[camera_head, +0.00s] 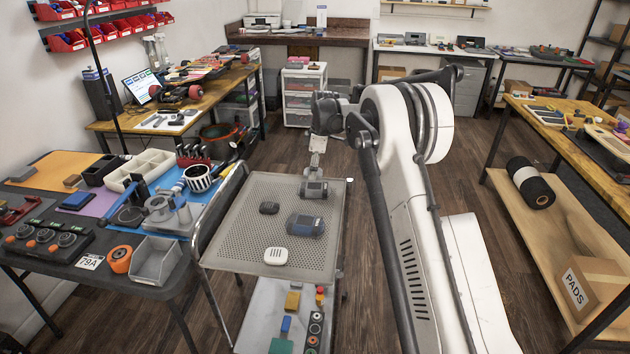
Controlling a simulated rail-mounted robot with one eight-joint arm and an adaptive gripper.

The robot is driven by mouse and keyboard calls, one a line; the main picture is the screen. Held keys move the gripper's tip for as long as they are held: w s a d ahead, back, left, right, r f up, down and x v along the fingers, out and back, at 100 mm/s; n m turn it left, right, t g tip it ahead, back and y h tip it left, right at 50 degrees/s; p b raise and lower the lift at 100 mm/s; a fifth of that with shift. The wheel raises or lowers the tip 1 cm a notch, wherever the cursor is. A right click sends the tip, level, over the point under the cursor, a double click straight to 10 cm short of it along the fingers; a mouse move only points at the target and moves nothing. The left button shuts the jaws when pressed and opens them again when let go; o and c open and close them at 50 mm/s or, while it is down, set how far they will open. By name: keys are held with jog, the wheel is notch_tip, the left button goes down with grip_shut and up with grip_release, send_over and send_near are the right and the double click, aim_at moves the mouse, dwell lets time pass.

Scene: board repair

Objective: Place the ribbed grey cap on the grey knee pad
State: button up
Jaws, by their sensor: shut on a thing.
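The grey knee pad (314,191) appears to be the rounded grey piece at the back right of the perforated tray. My gripper (315,174) points down right above it and is shut on a small grey thing, which I take to be the ribbed grey cap. The cap is too small and too covered by the fingers to make out its ribs. I cannot tell whether it touches the pad. A larger dark blue-grey pad (306,225) lies nearer on the tray. A dark oval cap-like piece (269,208) and a white slotted one (276,256) lie to its left.
The perforated tray (232,232) tops a cart with a raised rail on its left and has bare room at left and front. The lower shelf holds small parts. A cluttered workbench (145,235) stands left. My arm fills the space right of the cart.

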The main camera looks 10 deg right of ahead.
aim_at(315, 186)
jog(key=shift+w+d+f, duration=0.1)
jog(key=shift+d+f, duration=0.15)
jog(key=shift+f, duration=1.9)
jog(key=shift+f+b, duration=0.15)
jog(key=shift+b, duration=0.2)
jog(key=o, duration=0.9)
